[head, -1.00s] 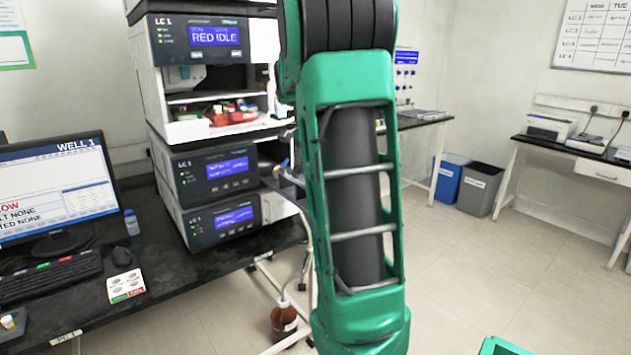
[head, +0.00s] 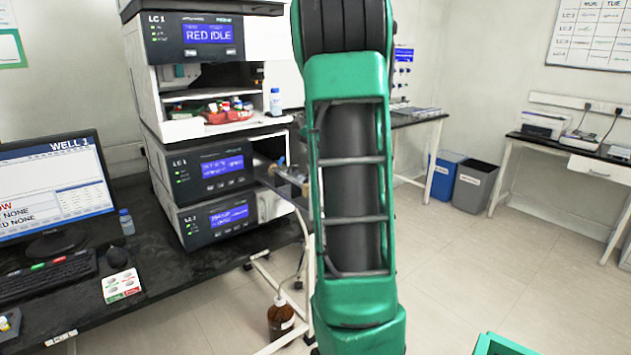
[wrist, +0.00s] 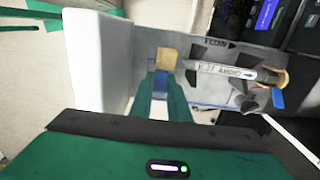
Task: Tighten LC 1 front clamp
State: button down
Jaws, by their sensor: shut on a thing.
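In the wrist view a white column (wrist: 225,70) with handwriting lies across a grey panel printed with FLOW. It has a tan end fitting (wrist: 167,57) at the left and another tan fitting (wrist: 272,79) at the right. A blue lever (wrist: 278,98) hangs below the right fitting. My gripper (wrist: 160,88) is at the left fitting, its green fingers shut on a small blue clamp part (wrist: 160,82) just below it. The fingers partly hide that part, and I cannot tell how tight it is. In the head view the LC 1 stack (head: 152,75) stands left of my arm.
A black bench (head: 215,277) carries the stack, a monitor (head: 55,190) and a keyboard (head: 45,275). A brown bottle (head: 281,318) stands low beside the bench. Blue and grey bins (head: 473,187) stand at the back. The floor at the right is mostly clear.

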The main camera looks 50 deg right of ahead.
jog(key=shift+f, duration=0.1)
jog(key=c, duration=1.7)
grip_release()
notch_tip(320, 180, up, 11)
jog(key=shift+d+f, duration=0.1)
jog(key=shift+f, duration=0.05)
jog(key=shift+w, duration=0.1)
